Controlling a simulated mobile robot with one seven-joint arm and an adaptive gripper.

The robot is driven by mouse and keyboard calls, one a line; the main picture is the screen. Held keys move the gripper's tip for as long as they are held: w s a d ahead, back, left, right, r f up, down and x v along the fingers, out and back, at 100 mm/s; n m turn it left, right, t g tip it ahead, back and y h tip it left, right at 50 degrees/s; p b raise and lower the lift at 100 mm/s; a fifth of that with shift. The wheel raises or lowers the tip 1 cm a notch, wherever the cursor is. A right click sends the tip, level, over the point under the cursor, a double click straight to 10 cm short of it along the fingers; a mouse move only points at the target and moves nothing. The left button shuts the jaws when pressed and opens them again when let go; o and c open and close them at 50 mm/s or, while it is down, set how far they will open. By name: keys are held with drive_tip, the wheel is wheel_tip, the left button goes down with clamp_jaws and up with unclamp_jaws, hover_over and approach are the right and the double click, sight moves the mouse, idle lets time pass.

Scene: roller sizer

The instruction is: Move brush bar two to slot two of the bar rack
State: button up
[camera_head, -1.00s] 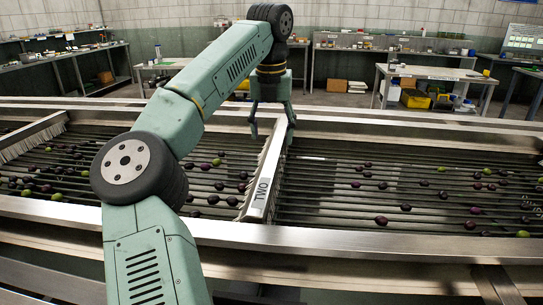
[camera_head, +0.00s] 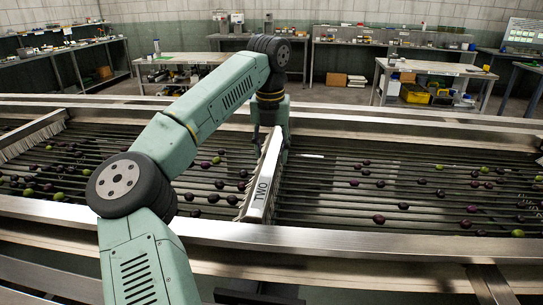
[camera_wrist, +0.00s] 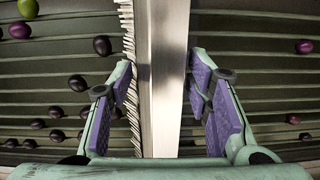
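Brush bar two (camera_head: 262,188), a metal bar with bristles on its left side and a "TWO" label on its near end, lies across the rollers. It also shows in the wrist view (camera_wrist: 163,90), running up the middle. My gripper (camera_head: 271,146) is over its far half, pointing down. In the wrist view my gripper (camera_wrist: 160,85) has its purple-padded fingers on either side of the bar, the left one by the bristles. The fingers are apart and very close to the bar; firm contact is not clear. I cannot make out the bar rack.
Dark and green olives (camera_head: 378,219) lie scattered on the rollers on both sides. Another brush bar (camera_head: 33,136) lies to the left. A metal rail (camera_head: 400,245) runs along the near side. Worktables (camera_head: 430,70) stand behind the sizer.

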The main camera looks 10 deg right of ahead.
sight(272, 150)
clamp_jaws()
idle(0.3)
drive_tip(key=shift+r, duration=0.15)
wheel_tip(272, 150, up, 10)
drive_tip(key=shift+b, duration=0.35)
idle(0.4)
drive_tip(key=shift+s, duration=0.1)
